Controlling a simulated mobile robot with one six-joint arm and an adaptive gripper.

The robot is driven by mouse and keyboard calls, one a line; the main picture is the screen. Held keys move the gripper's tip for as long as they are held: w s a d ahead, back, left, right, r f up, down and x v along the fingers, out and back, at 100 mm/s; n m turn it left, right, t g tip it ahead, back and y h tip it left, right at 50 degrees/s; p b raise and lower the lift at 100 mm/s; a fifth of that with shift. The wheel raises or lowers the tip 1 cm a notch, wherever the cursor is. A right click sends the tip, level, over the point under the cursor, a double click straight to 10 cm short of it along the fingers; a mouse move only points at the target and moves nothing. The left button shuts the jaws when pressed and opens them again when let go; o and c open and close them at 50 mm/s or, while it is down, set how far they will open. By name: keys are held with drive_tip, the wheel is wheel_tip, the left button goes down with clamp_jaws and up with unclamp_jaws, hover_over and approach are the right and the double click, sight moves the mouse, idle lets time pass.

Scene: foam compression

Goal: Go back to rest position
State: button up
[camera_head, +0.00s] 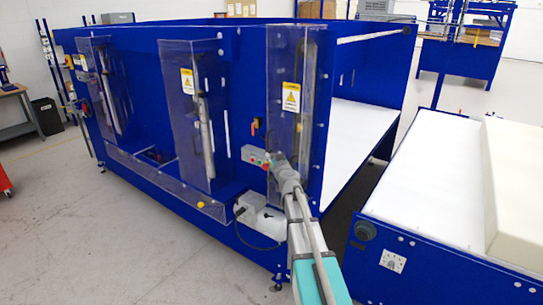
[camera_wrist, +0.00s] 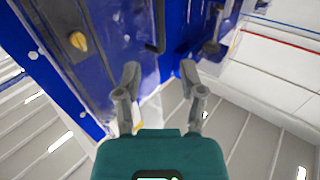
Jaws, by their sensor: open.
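My gripper (camera_wrist: 160,78) is open in the wrist view, its two grey fingers apart with nothing between them. Beyond the fingers is the blue machine (camera_head: 235,95), with an orange-yellow knob (camera_wrist: 78,40) to the upper left. In the head view my arm reaches up from the bottom to the machine's front right corner. Its end is close to a small grey control box (camera_head: 255,156) with green and red buttons. I cannot tell whether the gripper touches the box. The fingers are hard to make out in the head view.
A pale foam block (camera_head: 512,185) lies on the white-topped table (camera_head: 428,185) at the right. Clear guards with yellow warning labels (camera_head: 291,97) cover the machine's front. A grey unit with a cable (camera_head: 262,222) sits low beside my arm. The left floor (camera_head: 100,240) is free.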

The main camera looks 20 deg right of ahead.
drive_tip(key=s+a+f+n+g+y+b, duration=0.1)
drive_tip(key=s+a+f+n+g+y, duration=0.2)
drive_tip(key=a, duration=0.4)
drive_tip(key=s+a+f+n+g+y, duration=0.1)
drive_tip(key=s+a+f+g+y, duration=0.1)
drive_tip(key=s+a+f, duration=0.4)
drive_tip(key=s+a+f+n+g+y+b, duration=0.1)
drive_tip(key=s+a+f+g+y, duration=0.25)
drive_tip(key=a, duration=0.45)
drive_tip(key=s+f+m+g+h, duration=0.1)
drive_tip(key=s+f+g+h, duration=0.2)
drive_tip(key=s, duration=0.8)
drive_tip(key=s+f+m+g+h+b, duration=0.1)
drive_tip(key=s+f+m+g+h, duration=0.1)
drive_tip(key=s+f+g, duration=0.4)
drive_tip(key=s+h, duration=0.1)
drive_tip(key=s, duration=0.4)
drive_tip(key=shift+s+d+f+m, duration=0.2)
drive_tip(key=shift+d+m, duration=0.05)
drive_tip(key=shift+m, duration=0.05)
